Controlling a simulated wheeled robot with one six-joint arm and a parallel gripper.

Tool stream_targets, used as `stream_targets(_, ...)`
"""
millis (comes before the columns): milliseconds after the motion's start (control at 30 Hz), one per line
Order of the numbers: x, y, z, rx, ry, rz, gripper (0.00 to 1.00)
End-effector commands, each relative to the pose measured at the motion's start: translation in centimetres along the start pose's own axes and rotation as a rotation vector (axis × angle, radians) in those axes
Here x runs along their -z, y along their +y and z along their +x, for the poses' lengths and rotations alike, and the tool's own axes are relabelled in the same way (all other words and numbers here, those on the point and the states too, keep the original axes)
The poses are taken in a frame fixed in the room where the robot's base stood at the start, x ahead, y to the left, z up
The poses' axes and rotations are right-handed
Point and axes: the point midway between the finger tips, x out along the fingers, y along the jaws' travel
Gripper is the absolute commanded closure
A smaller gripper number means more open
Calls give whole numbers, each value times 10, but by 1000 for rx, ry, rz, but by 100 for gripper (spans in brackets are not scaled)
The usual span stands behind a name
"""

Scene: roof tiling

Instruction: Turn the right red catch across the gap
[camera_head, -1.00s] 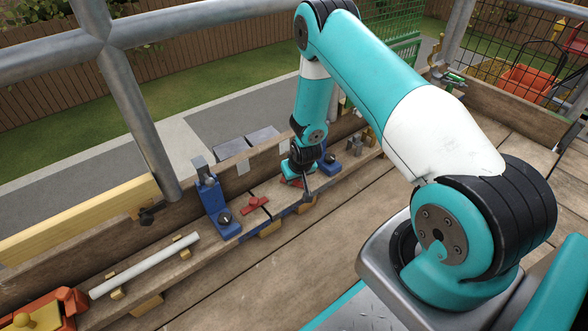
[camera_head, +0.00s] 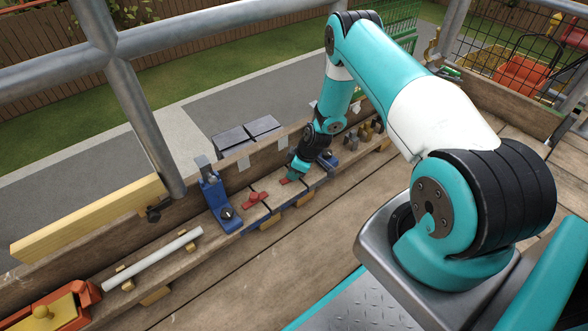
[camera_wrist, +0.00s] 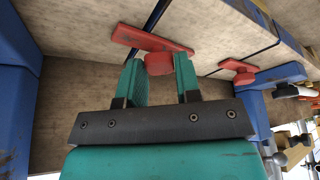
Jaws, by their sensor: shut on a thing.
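The right red catch (camera_wrist: 125,36) is a flat red bar with a round knob, on the grey-brown boards. In the wrist view my gripper (camera_wrist: 160,73) has one teal finger on each side of the knob and is shut on it. The bar lies over a dark gap line between two boards. In the head view my gripper (camera_head: 293,178) leans down onto this catch (camera_head: 284,181) and partly hides it. The left red catch (camera_head: 258,197) sits apart to the left; it also shows in the wrist view (camera_wrist: 238,72), at the right.
A blue clamp (camera_head: 215,200) stands left of the catches, and another blue clamp (camera_head: 328,162) is close beside my gripper at the right. A pale rod (camera_head: 152,258) lies at the left. Two grey slabs (camera_head: 262,127) lie beyond the upright board. The plank deck in front is clear.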

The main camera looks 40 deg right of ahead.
Motion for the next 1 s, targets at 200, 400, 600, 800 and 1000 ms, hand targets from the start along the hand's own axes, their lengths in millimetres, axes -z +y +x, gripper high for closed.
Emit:
stream_targets(200,0,0,1,38,1,-87,92)
stream_targets(400,0,0,1,54,2,-124,92)
stream_targets(600,0,0,1,57,1,-132,92)
stream_targets(800,0,0,1,57,1,-132,92)
stream_targets(1000,0,0,1,56,0,-131,44)
